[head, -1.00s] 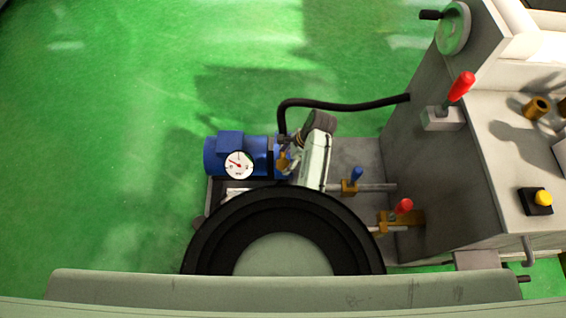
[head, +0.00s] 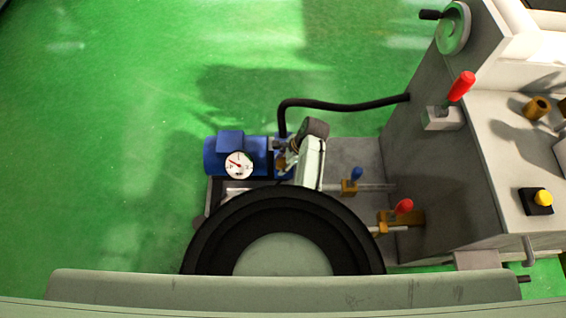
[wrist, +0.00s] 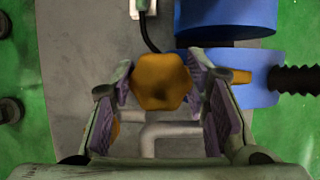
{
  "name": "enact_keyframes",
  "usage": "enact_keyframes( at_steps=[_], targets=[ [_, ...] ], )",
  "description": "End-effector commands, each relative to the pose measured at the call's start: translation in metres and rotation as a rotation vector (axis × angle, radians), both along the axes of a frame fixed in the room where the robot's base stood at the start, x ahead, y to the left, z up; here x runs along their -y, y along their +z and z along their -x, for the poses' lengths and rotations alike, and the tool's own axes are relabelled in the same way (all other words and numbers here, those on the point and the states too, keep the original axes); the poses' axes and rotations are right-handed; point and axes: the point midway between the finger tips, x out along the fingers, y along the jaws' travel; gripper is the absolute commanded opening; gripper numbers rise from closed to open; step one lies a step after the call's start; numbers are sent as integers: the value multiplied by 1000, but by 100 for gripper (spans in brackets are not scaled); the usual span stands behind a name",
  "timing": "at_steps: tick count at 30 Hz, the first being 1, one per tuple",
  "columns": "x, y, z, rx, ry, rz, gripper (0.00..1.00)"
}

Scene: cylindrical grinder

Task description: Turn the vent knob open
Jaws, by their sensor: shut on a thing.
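The vent knob (wrist: 161,82) is an orange-brown, faceted knob in the middle of the wrist view. The pads of my gripper (wrist: 160,92) stand on its left and right sides, and the gripper is shut on it. In the head view my gripper (head: 288,158) is at the right end of the blue pump motor (head: 238,157). My arm covers much of the knob there, so its turn angle cannot be told from that view.
A round dial gauge (head: 238,165) sits in front of the motor. A black hose (head: 345,105) runs from the pump to the grey machine body (head: 425,160). Blue (head: 356,174) and red (head: 403,206) valve handles are to the right. Green floor is clear at left.

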Motion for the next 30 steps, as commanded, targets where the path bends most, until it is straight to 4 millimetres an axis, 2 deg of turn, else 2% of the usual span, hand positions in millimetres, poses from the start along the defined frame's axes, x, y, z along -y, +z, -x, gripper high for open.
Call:
enact_keyframes(
  at_steps=[1,10,20,30],
  targets=[
    [0,0,0,-2,1,0,34],
    [0,0,1,-3,1,0,14],
    [0,1,1,-4,48,0,14],
    [-1,3,0,-5,283,-1,14]
  ],
)
